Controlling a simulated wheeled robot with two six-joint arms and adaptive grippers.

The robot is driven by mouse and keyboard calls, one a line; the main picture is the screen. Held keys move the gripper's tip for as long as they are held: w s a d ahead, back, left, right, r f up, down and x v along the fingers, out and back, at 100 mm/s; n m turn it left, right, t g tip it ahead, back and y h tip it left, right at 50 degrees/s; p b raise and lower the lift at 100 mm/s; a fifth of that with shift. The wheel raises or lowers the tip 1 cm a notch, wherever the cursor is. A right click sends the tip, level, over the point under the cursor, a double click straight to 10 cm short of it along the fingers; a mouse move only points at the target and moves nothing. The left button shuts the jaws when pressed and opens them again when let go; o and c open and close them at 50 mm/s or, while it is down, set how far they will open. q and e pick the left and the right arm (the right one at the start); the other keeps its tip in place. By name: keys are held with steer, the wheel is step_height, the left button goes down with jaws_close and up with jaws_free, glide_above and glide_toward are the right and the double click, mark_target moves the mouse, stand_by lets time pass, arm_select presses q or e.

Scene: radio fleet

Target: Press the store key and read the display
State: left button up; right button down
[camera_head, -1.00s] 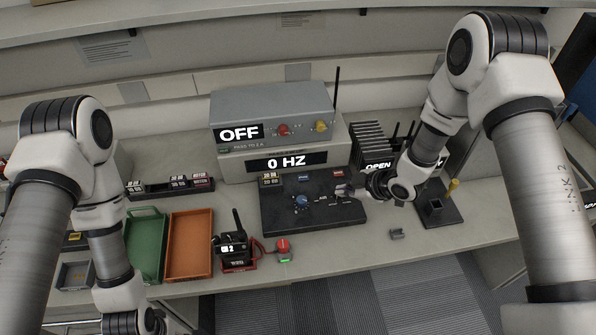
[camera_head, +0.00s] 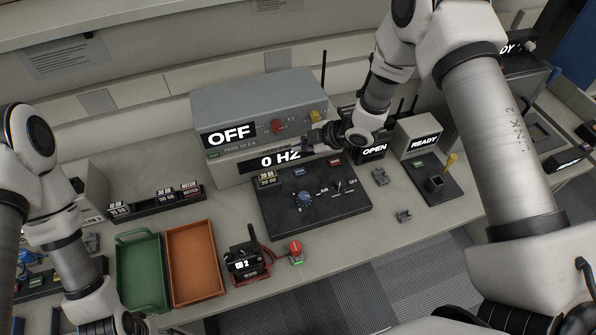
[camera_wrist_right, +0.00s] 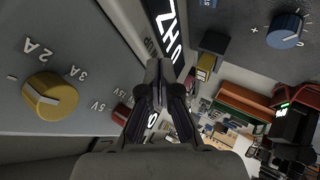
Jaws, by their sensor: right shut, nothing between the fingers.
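The black control panel (camera_head: 275,222) carries a blue knob (camera_head: 305,198), small switches, a blue key (camera_head: 299,172) and a red key (camera_head: 334,162); their labels are too small to read, so I cannot tell which is the store key. Behind it, the display (camera_head: 262,160) reads "0 HZ". My right gripper (camera_head: 314,138) is shut and empty, in front of the grey unit and above the panel's back edge.
The grey supply unit (camera_head: 262,97) shows "OFF", with red and yellow knobs. A red-topped button (camera_head: 295,246) and a small radio (camera_head: 247,258) stand in front. Green (camera_head: 142,268) and orange (camera_head: 193,262) trays lie left. A box (camera_head: 416,136) reading "READY" stands right.

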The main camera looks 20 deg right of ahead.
mark_target(302, 172)
step_height(302, 172, down, 8)
steer(key=b, duration=0.5)
steer(key=shift+d+r, duration=0.1)
steer(key=shift+s+d, duration=0.1)
steer(key=shift+s, duration=0.05)
stand_by(0.9)
steer(key=shift+f+b, duration=0.4)
steer(key=shift+f+b, duration=0.3)
steer(key=shift+f, duration=0.05)
stand_by(0.4)
steer(key=shift+r, duration=0.1)
steer(key=shift+r+p, duration=0.6)
steer(key=shift+r, duration=0.1)
